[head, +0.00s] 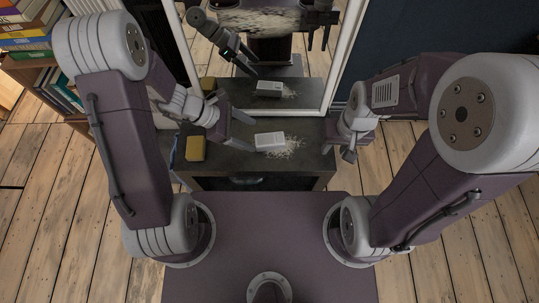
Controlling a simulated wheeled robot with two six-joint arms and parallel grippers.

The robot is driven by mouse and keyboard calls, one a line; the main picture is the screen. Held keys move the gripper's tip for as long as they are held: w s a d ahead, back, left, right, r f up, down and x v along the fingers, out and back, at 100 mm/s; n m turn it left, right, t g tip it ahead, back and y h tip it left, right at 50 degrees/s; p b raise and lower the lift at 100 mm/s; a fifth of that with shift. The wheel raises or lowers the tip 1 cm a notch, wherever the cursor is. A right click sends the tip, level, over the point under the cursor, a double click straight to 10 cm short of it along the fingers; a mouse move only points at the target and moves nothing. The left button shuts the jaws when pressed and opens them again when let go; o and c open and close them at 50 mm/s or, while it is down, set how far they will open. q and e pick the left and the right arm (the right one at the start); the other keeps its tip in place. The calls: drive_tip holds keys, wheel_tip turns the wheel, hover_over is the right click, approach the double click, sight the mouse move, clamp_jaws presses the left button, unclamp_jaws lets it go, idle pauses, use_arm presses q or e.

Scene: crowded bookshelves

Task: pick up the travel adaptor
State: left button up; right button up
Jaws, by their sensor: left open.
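The travel adaptor, seemingly the small white block (269,141), lies on a dark table (310,158) in the head view. A patch of pale crumbs or grains lies around its right side. My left gripper (238,130) is open and empty, just left of the white block and apart from it. My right gripper (349,154) is at the table's right edge, away from the block; its jaws are too small to read.
A mirror with a white frame (337,58) stands behind the table and reflects the block and my arm. A yellow-brown block (195,149) sits at the table's left. A bookshelf with stacked books (25,45) is at the far left. Wooden floor (60,190) surrounds my base.

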sight(270, 139)
use_arm(q)
drive_tip(key=shift+w+d+f+n+t, duration=0.15)
drive_tip(key=shift+w+f+n, duration=0.1)
drive_tip(key=shift+f, duration=0.3)
drive_tip(key=shift+w+a+f+n+t, duration=0.15)
drive_tip(key=shift+w+f+n, duration=0.1)
drive_tip(key=shift+f, duration=0.25)
drive_tip(key=shift+w+d+r, duration=0.1)
drive_tip(key=shift+d, duration=0.1)
drive_tip(key=b+x, duration=0.2)
drive_tip(key=x, duration=0.1)
drive_tip(key=shift+d+f+b, duration=0.15)
drive_tip(key=shift+f+b, duration=0.1)
drive_tip(key=shift+b, duration=0.15)
drive_tip(key=shift+d, duration=0.2)
drive_tip(key=b+x, duration=0.3)
drive_tip(key=x, duration=0.1)
drive_tip(key=shift+w+d+f, duration=0.2)
drive_tip(key=shift+d+f, duration=0.05)
drive_tip(key=shift+f, duration=0.05)
use_arm(e)
wheel_tip(270, 139, down, 7)
drive_tip(key=shift+f, duration=0.2)
use_arm(q)
drive_tip(key=shift+d, duration=0.2)
drive_tip(key=c, duration=1.6)
use_arm(e)
drive_tip(key=shift+r, duration=0.1)
